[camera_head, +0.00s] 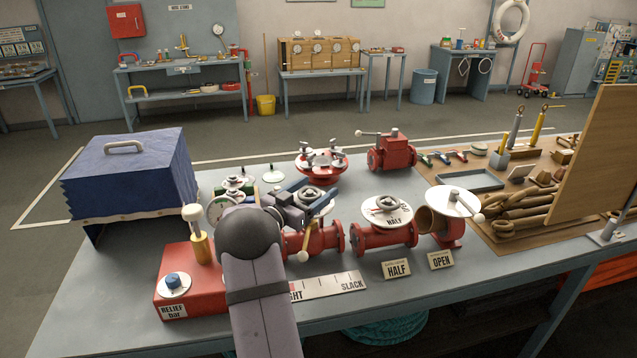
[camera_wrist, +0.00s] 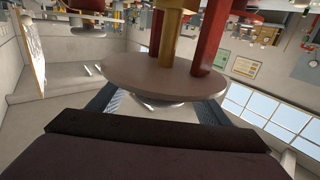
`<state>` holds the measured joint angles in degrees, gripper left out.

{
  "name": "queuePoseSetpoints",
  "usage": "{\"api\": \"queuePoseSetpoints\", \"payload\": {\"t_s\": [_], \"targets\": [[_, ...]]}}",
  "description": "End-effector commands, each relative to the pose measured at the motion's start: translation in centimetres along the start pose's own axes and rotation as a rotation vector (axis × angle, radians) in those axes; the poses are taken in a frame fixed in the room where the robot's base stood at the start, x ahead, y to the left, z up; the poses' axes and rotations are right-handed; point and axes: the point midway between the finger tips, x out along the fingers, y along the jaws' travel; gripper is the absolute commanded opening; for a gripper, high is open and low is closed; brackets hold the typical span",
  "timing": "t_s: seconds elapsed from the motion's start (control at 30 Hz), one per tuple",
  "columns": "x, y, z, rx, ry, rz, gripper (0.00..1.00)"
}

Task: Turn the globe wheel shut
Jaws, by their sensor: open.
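Three red valve bodies stand in a row along the bench. The left one (camera_head: 325,238) has a small grey handwheel (camera_head: 311,194) on top, over a pale round plate. My gripper (camera_head: 309,197) is open at this wheel, with one finger on its far side and the other on its near side. In the wrist view the gripper (camera_wrist: 158,106) straddles a small rounded part under a broad grey disc (camera_wrist: 150,75); contact cannot be told. The middle valve (camera_head: 385,238) has a wheel over a plate marked HALF. The right valve (camera_head: 443,232) carries a white disc with a lever.
A red box (camera_head: 190,285) and a blue covered case (camera_head: 130,175) stand to the left. HALF (camera_head: 397,270) and OPEN (camera_head: 441,261) cards and a scale strip (camera_head: 330,285) lie in front. A wooden board (camera_head: 595,150) rises at right. Several fittings stand behind.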

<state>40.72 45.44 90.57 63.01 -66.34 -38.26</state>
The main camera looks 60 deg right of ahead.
Motion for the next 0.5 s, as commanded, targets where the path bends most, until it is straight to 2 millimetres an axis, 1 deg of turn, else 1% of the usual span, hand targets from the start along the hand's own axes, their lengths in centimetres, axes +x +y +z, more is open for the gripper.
{"api": "queuePoseSetpoints", "payload": {"t_s": [0.03,0.1,0.2,0.5], "targets": [[0.6,0.0,-0.2,0.0,0.0,0.001,0.71],[1.2,0.1,-0.1,0.0,-0.001,0.002,0.71],[1.6,0.0,-0.1,0.0,0.0,0.001,0.71],[1.9,0.0,0.0,0.0,0.0,0.0,0.71]]}}
